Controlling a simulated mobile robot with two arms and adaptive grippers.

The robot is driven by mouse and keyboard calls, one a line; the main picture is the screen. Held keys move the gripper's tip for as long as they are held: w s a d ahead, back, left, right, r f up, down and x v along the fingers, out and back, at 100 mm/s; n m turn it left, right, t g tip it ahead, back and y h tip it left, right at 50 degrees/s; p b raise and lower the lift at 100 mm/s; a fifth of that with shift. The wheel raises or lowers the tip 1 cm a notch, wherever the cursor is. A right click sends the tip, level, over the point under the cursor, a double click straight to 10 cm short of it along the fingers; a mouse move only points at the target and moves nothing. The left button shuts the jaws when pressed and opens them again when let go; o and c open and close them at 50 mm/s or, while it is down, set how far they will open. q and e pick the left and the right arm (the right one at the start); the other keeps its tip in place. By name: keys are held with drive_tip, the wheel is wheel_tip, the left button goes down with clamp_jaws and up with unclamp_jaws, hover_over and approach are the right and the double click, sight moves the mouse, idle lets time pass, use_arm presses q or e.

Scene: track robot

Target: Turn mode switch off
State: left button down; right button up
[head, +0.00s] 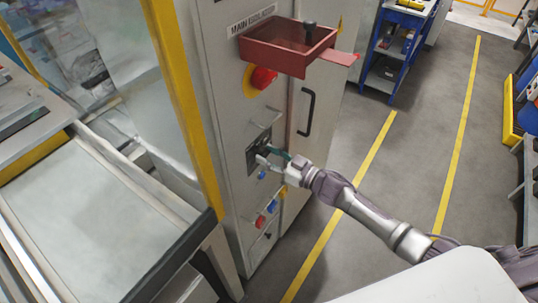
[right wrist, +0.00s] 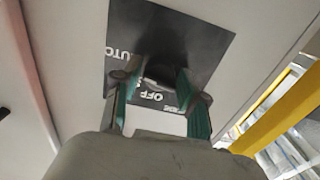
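The mode switch is a dark knob on a black square plate (right wrist: 205,35) on the grey cabinet front. In the right wrist view the knob (right wrist: 163,70) sits between the green-padded fingertips of my right gripper (right wrist: 162,82). White lettering on the plate includes AUTO and OFF; the rest is partly covered by the fingers. In the head view my right gripper (head: 272,157) reaches the plate (head: 256,147) from the right, one finger on each side of the knob. I cannot tell whether both fingers press on it. My left gripper is not in view.
Above are a red emergency button (head: 262,78) and a red open box (head: 288,48) jutting from the cabinet. A black door handle (head: 307,112) is to the right. Small blue and red buttons (head: 261,221) are below. Clear floor lies right, beyond it a blue cart (head: 381,84).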

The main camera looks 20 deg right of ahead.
drive_tip(key=c, duration=0.6)
drive_tip(key=n+b, duration=0.9)
drive_tip(key=n, duration=1)
drive_tip(key=shift+n, duration=0.4)
drive_tip(key=o, duration=1.1)
drive_tip(key=shift+r, duration=0.1)
